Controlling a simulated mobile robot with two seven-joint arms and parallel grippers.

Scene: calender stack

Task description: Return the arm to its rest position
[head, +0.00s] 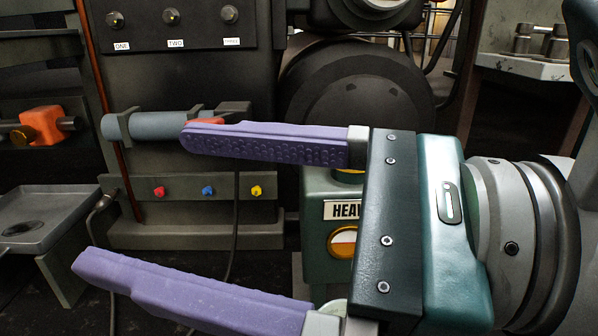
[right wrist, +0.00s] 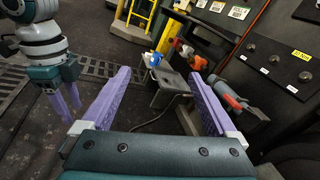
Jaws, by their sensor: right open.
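My right gripper (head: 250,220) reaches in from the right side of the head view, its two purple fingers pointing left and wide apart. Nothing is between them. The fingers also frame the right wrist view (right wrist: 160,100), again apart and empty. My left gripper (right wrist: 65,103) shows small at the left of the right wrist view, with purple fingers pointing down; how far they are apart is too small to tell. It does not show in the head view.
A grey cylinder (head: 160,125) sits in a bracket behind the upper finger. Below is a strip with red, blue and yellow knobs (head: 208,190). A green box labelled "HEA..." (head: 318,240) is partly hidden behind my gripper. A grey tray stand (head: 45,210) is at left. An orange valve (head: 42,125) stands above it.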

